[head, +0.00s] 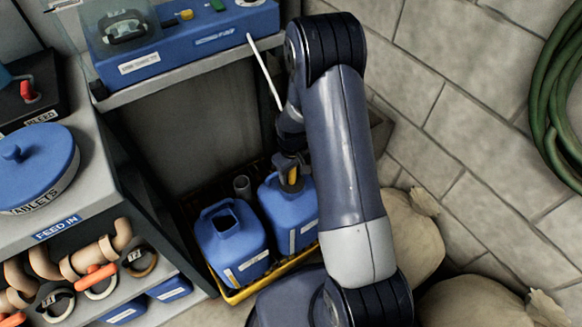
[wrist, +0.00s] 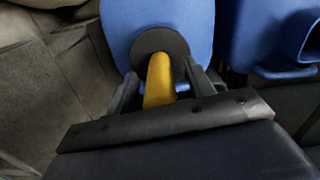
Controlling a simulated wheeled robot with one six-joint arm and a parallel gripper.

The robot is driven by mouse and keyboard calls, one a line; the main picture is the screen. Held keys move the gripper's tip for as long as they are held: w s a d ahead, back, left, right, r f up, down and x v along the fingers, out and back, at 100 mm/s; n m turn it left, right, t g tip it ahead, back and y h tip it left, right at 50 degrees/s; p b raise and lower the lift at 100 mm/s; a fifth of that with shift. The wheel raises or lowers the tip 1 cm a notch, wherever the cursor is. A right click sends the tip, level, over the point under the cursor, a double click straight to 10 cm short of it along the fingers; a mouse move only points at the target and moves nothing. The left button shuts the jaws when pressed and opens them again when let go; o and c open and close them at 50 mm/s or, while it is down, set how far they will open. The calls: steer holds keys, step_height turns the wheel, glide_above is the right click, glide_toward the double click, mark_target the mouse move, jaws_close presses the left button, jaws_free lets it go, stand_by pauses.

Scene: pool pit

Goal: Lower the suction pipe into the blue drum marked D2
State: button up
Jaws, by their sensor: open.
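Two blue drums stand side by side in a yellow-edged crate (head: 235,297). The left drum (head: 240,250) has an open, empty mouth; the right drum (head: 301,225) has a yellow-handled pipe (head: 292,176) at its mouth. I cannot read which label says D2. In the wrist view the pipe's yellow handle (wrist: 159,80) rises from a dark round collar (wrist: 168,43) on the blue drum (wrist: 200,22). My gripper (wrist: 161,76) is open, with one finger on each side of the handle. The pipe below the collar is hidden. In the head view my arm partly covers the right drum.
A thin white rod or tube (head: 264,72) slants down from the blue pump box (head: 180,45) toward my wrist. A shelf unit with pipes (head: 90,262) stands left. Pale sacks (head: 411,235) lie right of the crate. A green hose (head: 556,95) hangs at far right.

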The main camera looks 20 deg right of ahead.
steer(key=shift+c, duration=0.5)
jaws_close()
steer(key=c, duration=0.6)
jaws_free()
steer(key=c, duration=0.4)
steer(key=shift+o, duration=0.2)
step_height(320, 180, up, 32)
steer(key=p, duration=2.1)
steer(key=shift+f, duration=0.25)
